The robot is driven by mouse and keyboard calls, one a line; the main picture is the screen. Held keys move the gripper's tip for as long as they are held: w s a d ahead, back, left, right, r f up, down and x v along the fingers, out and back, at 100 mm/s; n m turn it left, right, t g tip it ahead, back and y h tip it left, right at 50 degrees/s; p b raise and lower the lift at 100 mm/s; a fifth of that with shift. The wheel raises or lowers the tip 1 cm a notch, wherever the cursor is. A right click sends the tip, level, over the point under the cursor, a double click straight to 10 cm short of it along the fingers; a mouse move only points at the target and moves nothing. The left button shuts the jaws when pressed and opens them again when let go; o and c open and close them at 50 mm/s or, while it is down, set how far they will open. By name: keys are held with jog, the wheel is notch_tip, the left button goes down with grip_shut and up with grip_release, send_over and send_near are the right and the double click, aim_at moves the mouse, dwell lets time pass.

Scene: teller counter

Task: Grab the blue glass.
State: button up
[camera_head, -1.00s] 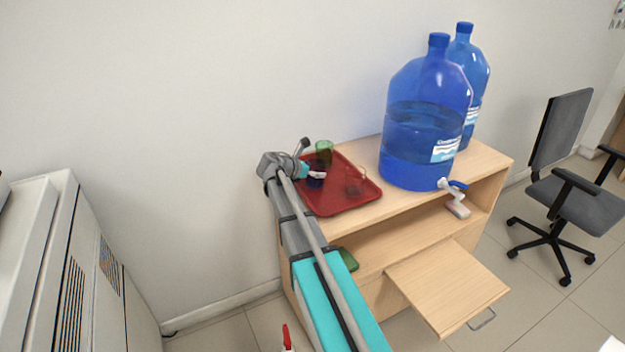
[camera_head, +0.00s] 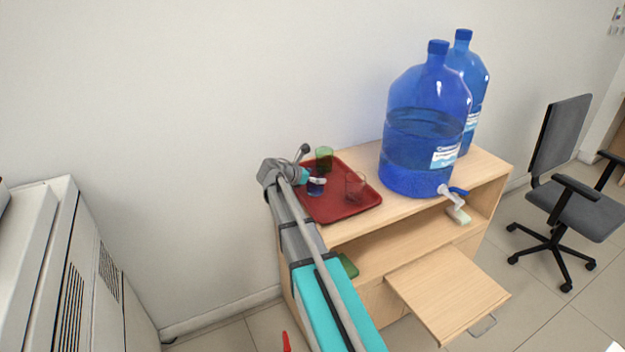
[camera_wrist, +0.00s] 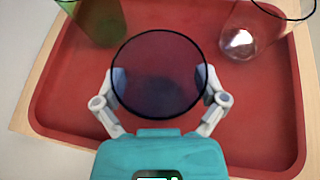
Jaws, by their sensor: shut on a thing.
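The blue glass (camera_head: 316,187) stands at the left part of the red tray (camera_head: 343,207), partly hidden by my gripper in the head view. In the wrist view the blue glass (camera_wrist: 159,75) shows its round dark rim between the two fingers. My gripper (camera_wrist: 160,88) is shut on it, one finger on each side. In the head view my gripper (camera_head: 317,181) is low over the tray. I cannot tell whether the glass touches the tray.
A green glass (camera_head: 324,158) stands behind on the tray, and a clear glass (camera_head: 355,186) to the right. Large blue water bottles (camera_head: 425,130) stand on the wooden cabinet (camera_head: 400,215) to the right. A drawer-like board (camera_head: 447,285) juts out in front.

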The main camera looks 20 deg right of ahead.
jog(key=shift+r, duration=0.2)
notch_tip(320, 180, up, 2)
jog(key=shift+r+p, duration=0.1)
jog(key=shift+p, duration=1.1)
jog(key=s+d+r+p, duration=0.4)
jog(key=s+r+p, duration=0.6)
jog(key=s, duration=0.3)
jog(key=shift+s+r, duration=0.2)
